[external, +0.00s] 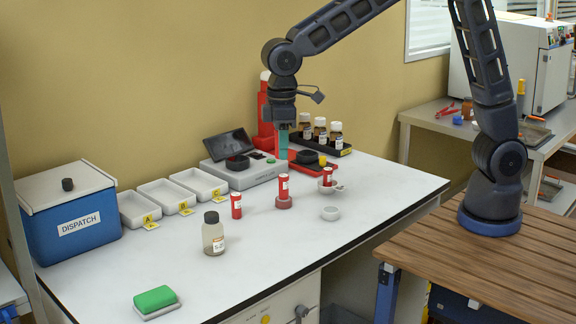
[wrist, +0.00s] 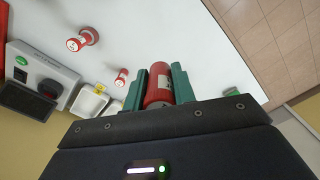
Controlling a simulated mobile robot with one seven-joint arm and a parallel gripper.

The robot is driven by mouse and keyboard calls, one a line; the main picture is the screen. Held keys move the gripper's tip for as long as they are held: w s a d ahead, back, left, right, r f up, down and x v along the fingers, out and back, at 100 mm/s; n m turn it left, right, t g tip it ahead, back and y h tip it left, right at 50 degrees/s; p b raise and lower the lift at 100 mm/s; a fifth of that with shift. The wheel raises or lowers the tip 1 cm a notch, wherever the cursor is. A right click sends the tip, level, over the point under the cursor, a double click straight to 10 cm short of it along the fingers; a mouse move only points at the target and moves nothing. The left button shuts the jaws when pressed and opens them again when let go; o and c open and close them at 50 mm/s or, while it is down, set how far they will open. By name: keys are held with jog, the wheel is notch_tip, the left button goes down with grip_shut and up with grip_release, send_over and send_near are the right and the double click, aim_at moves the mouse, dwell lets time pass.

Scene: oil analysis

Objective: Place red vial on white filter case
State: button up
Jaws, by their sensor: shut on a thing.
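My gripper (external: 282,145) has teal fingers and hangs above the back of the white table, beside the grey analyser. In the wrist view its fingers (wrist: 159,85) are shut on a red vial (wrist: 158,88), which is lifted off the table. In the external view the fingers largely hide this vial. A small round white piece (external: 330,213) lies empty on the table to the right; it looks like the white filter case, but I cannot be sure. A white cup (external: 338,188) behind it holds another red vial (external: 327,175).
More red vials stand on the table, one (external: 236,206) directly on it and one (external: 283,186) on a reddish base. The grey analyser (external: 240,175), a clear bottle (external: 213,238), brown bottles (external: 335,135), white trays (external: 165,196) and a blue dispatch box (external: 72,218) surround them. The front middle is clear.

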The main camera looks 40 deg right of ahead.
send_over(332, 209)
notch_tip(332, 209, down, 20)
jog(key=shift+a+r, duration=0.1)
jog(key=shift+r, duration=0.05)
dwell(0.7)
jog(key=o, duration=0.9)
jog(key=shift+o, duration=0.2)
